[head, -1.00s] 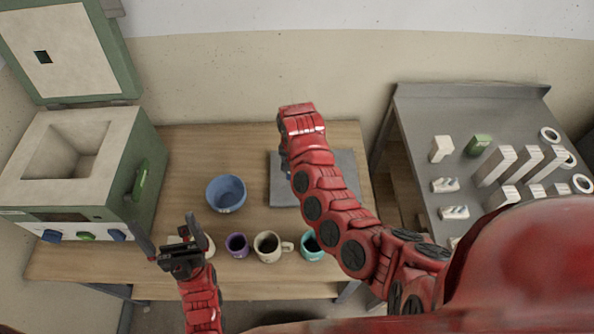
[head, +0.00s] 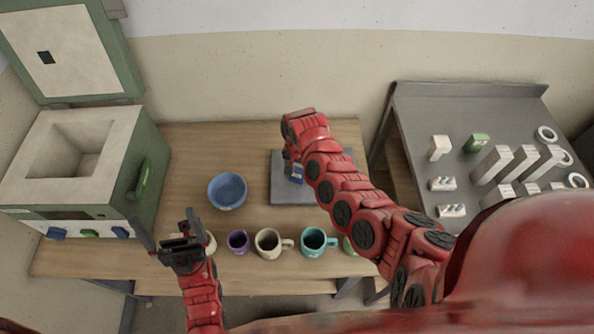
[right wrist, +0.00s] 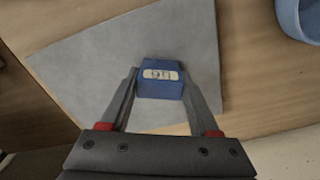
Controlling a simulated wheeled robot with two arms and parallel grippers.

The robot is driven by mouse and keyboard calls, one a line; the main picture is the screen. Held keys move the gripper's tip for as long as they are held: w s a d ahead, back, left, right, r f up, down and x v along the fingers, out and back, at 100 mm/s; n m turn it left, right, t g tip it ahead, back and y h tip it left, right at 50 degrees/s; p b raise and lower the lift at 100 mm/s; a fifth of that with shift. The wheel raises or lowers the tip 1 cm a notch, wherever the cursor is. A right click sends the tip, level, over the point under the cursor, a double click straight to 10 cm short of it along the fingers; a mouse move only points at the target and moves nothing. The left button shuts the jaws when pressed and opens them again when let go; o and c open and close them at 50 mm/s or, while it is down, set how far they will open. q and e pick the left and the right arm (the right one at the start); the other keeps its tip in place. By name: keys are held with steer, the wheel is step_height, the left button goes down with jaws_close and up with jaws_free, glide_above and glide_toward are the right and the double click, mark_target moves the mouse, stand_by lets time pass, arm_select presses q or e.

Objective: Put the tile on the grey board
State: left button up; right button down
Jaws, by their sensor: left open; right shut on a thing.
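The tile (right wrist: 160,84) is a small blue block with a pale number label. My right gripper (right wrist: 160,90) is shut on it, with a finger on each side. In the head view the tile (head: 295,172) shows below the end of my right arm, over the grey board (head: 284,193). The grey board (right wrist: 90,75) lies flat on the wooden table, behind the tile in the right wrist view. I cannot tell whether the tile touches it. My right arm hides part of the board. My left gripper (head: 163,216) is open and empty near the table's front left.
A blue bowl (head: 227,191) stands left of the board. A purple cup (head: 238,241), a cream mug (head: 268,243) and a teal mug (head: 315,241) line the front. A kiln (head: 75,170) stands at left; a grey side table (head: 415,125) holds several blocks and rings.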

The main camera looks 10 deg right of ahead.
steer(key=shift+c, duration=0.6)
jaws_free()
steer(key=shift+f, duration=0.1)
